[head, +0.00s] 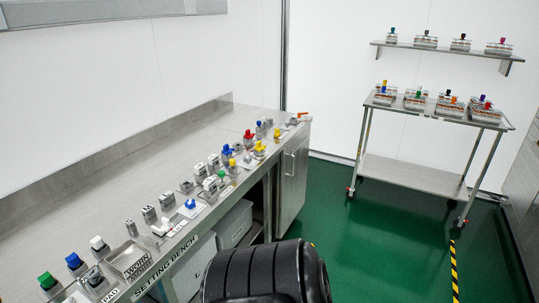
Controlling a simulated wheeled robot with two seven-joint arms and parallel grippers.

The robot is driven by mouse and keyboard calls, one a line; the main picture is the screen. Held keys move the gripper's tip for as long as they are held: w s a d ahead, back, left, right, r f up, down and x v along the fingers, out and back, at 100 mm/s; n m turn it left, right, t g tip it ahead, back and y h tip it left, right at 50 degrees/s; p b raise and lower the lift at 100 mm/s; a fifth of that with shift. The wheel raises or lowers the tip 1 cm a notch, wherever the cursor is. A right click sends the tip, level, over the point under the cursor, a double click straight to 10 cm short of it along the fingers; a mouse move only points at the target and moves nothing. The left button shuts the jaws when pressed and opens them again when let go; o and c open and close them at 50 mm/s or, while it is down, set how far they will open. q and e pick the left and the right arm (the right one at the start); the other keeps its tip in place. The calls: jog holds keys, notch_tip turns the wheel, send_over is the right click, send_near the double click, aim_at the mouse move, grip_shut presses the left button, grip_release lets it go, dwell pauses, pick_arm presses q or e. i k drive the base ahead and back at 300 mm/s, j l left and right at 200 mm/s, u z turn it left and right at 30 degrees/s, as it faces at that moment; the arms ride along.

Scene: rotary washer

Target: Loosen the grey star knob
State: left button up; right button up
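The setting bench (110,185) runs along the left wall, with a row of small knobs and fixtures near its front edge. I cannot pick out the grey star knob for sure. Several small grey fixtures stand mid-row, one of them a grey block (149,213), but their shapes are too small to read. Coloured knobs stand among them, such as a green knob (46,280), a white knob (97,243), a red knob (248,134) and a yellow knob (259,146). Neither of my grippers is in view.
A steel cart (415,172) with several coloured-knob units stands at the right, below a wall shelf (440,48) with more units. Grey bins (235,222) sit under the bench. Green floor (365,245) is open between bench and cart. A black ribbed shape fills the bottom middle.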

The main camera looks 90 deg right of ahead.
aim_at(248, 159)
jog(key=z, duration=2.6)
jog(key=i, duration=1.35)
